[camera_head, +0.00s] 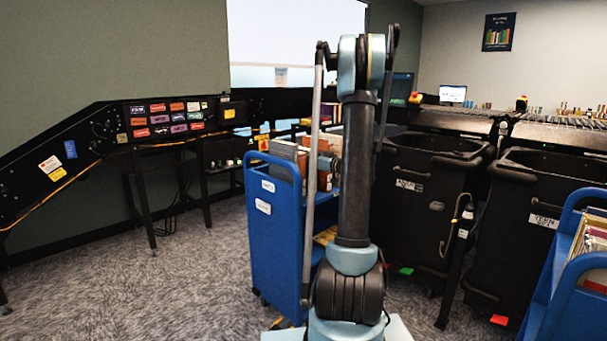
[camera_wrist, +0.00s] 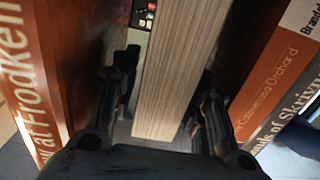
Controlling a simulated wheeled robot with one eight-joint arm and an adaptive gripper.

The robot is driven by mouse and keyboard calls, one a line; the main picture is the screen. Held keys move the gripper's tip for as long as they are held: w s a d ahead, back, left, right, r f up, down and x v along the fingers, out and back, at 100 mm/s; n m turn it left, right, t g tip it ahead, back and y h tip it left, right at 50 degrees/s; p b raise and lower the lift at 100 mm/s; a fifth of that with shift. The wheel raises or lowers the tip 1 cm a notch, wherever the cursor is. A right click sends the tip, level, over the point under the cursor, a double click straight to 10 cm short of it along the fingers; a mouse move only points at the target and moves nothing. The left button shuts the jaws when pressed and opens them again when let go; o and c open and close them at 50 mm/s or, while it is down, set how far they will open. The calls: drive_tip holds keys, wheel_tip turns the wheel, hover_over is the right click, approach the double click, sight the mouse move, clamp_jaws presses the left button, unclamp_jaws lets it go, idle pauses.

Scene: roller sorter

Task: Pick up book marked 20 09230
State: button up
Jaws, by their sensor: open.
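In the wrist view my gripper (camera_wrist: 166,75) is open, with one dark finger on each side of a thick book's pale page block (camera_wrist: 175,70). The fingers appear apart from the pages, with small gaps. No mark 20 09230 is readable on this or any other book, so I cannot tell whether it is the one named. In the head view my arm stands up in the middle and my gripper cannot be made out. A blue cart (camera_head: 273,240) behind the arm holds several books (camera_head: 286,152), partly hidden by it.
In the wrist view, a brown-red book (camera_wrist: 22,80) lettered "at Frodken" is at left, and an orange-brown book (camera_wrist: 275,80) at right. In the head view, black bins (camera_head: 425,205) and another blue cart (camera_head: 575,295) stand at right. Carpet at left is clear.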

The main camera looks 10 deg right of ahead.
drive_tip(key=x, duration=0.4)
drive_tip(key=shift+w+a+f, duration=0.2)
drive_tip(key=shift+f, duration=0.15)
clamp_jaws()
